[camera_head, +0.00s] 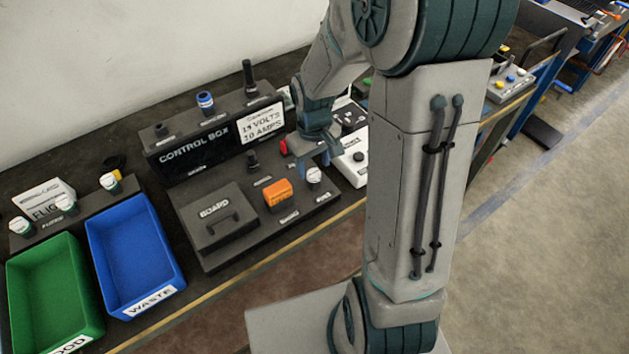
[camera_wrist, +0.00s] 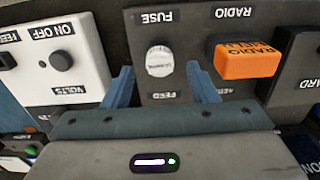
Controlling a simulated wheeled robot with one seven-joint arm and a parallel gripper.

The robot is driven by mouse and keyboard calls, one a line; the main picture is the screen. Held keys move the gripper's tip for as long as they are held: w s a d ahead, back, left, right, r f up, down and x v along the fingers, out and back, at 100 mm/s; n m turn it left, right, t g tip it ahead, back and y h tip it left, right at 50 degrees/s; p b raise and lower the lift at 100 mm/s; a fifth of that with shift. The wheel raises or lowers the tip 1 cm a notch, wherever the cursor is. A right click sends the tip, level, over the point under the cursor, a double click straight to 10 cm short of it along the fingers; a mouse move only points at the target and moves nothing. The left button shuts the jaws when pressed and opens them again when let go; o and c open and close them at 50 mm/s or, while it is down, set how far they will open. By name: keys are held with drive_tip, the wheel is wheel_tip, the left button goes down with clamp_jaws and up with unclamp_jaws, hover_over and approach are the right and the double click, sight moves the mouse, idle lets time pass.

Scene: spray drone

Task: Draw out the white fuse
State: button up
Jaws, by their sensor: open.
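The white fuse (camera_head: 313,175) sits upright at the right end of the dark control box, next to the orange radio block (camera_head: 278,193). In the wrist view the white fuse (camera_wrist: 159,60) shows under the upside-down label FUSE. My gripper (camera_wrist: 164,82) is open, with one blue finger on each side of the fuse in that view. The fingers look apart from the fuse; their exact height relative to it I cannot tell. In the head view my gripper (camera_head: 310,158) is just above and behind the fuse, partly hidden by my arm.
A white panel with a knob (camera_wrist: 62,61) stands close beside the fuse, the orange block on its other side. A board cover with a handle (camera_head: 216,215), a blue waste bin (camera_head: 163,262) and a green bin (camera_head: 88,290) lie to the left. Several white-topped fuses stand behind the bins.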

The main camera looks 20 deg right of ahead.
sight(314, 173)
wheel_tip(314, 173, down, 3)
drive_tip(key=shift+f+b, duration=0.15)
drive_tip(key=shift+b, duration=0.75)
idle(0.4)
clamp_jaws()
drive_tip(key=shift+r, duration=0.2)
drive_tip(key=shift+r+p, duration=2.3)
drive_tip(key=shift+r, duration=0.55)
